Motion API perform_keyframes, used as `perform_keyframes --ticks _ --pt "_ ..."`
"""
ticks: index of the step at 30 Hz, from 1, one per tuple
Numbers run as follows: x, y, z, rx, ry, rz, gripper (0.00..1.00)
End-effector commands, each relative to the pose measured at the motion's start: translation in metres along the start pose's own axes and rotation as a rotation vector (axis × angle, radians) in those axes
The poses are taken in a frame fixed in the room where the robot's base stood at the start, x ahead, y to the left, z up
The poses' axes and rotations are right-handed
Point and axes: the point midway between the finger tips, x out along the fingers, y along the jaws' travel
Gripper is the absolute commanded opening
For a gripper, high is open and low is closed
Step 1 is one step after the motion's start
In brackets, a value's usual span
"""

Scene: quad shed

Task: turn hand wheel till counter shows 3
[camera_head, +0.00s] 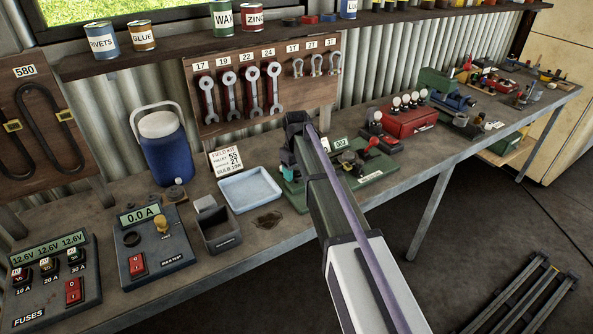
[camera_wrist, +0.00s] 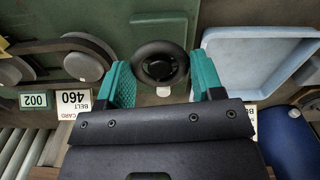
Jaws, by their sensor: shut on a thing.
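The hand wheel (camera_wrist: 160,64) is a black ring with a dark hub, seen in the wrist view on a green machine base. My gripper (camera_wrist: 163,76) has its two teal-padded fingers on either side of the wheel, shut on its rim. A pale tab shows just below the wheel. The counter (camera_head: 340,143) reads 002 in the head view, on the green machine (camera_head: 367,165). It also shows in the wrist view (camera_wrist: 35,101). In the head view my gripper (camera_head: 296,128) is at the machine's left end, and my arm hides the wheel.
A light blue tray (camera_head: 250,188) sits close beside the wheel, left of the machine in the head view. A belt on pulleys (camera_wrist: 62,52) and a 460 card (camera_wrist: 72,102) are near my finger. A blue cooler (camera_head: 168,150) and a grey bin (camera_head: 219,230) stand further left.

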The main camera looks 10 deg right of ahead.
Motion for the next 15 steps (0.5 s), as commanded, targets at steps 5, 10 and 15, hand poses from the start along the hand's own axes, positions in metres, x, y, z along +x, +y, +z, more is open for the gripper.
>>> perform_keyframes --ticks 5,10,15 --pt "0.0002 -0.0001 0.0005 -0.045 -0.001 0.0 0.37" --pt "0.0002 -0.0001 0.0005 -0.062 -0.001 0.0 0.37" --pt "0.0002 -0.0001 0.0006 -0.063 -0.001 0.0 0.37"
